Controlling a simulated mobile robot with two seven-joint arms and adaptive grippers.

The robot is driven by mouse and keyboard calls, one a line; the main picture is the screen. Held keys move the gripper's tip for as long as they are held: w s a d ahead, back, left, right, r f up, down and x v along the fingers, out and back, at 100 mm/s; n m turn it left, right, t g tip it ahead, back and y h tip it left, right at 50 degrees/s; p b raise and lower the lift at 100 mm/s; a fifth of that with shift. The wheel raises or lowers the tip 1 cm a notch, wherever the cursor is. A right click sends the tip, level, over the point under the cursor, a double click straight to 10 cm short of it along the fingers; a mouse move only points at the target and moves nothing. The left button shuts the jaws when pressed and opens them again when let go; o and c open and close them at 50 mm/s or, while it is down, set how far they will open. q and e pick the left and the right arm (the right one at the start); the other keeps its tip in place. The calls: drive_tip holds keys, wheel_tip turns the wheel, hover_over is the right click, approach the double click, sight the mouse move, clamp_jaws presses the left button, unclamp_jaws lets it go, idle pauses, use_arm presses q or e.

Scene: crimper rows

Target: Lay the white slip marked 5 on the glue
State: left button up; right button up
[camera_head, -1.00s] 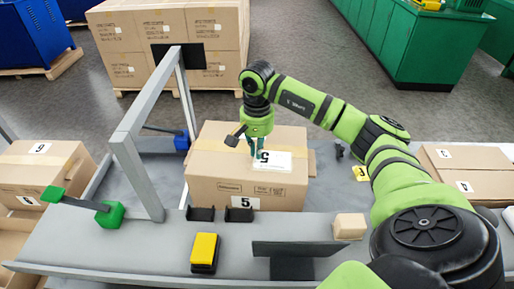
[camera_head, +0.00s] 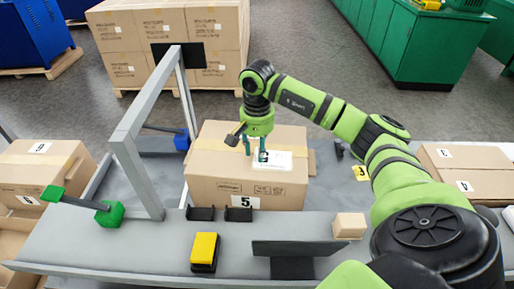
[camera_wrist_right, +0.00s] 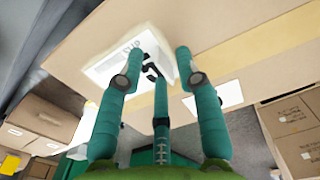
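The white slip marked 5 (camera_head: 280,161) lies on top of the middle carton (camera_head: 215,165). In the right wrist view the slip (camera_wrist_right: 112,68) shows its printed mark between my fingers, partly covered by them. My right gripper (camera_head: 255,155) is over the slip, its fingers spread apart; in the wrist view the gripper (camera_wrist_right: 160,65) looks open. My left gripper is not in view.
A grey frame (camera_head: 133,165) stands left of the carton. On the bench are black brackets (camera_head: 238,214), a yellow-topped block (camera_head: 204,250), a tan block (camera_head: 349,226) and a dark panel (camera_head: 300,248). Other cartons (camera_head: 45,165) (camera_head: 460,165) lie at both sides.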

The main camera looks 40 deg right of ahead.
drive_tip(key=shift+r, duration=0.1)
wheel_tip(320, 180, up, 12)
idle(0.5)
idle(0.5)
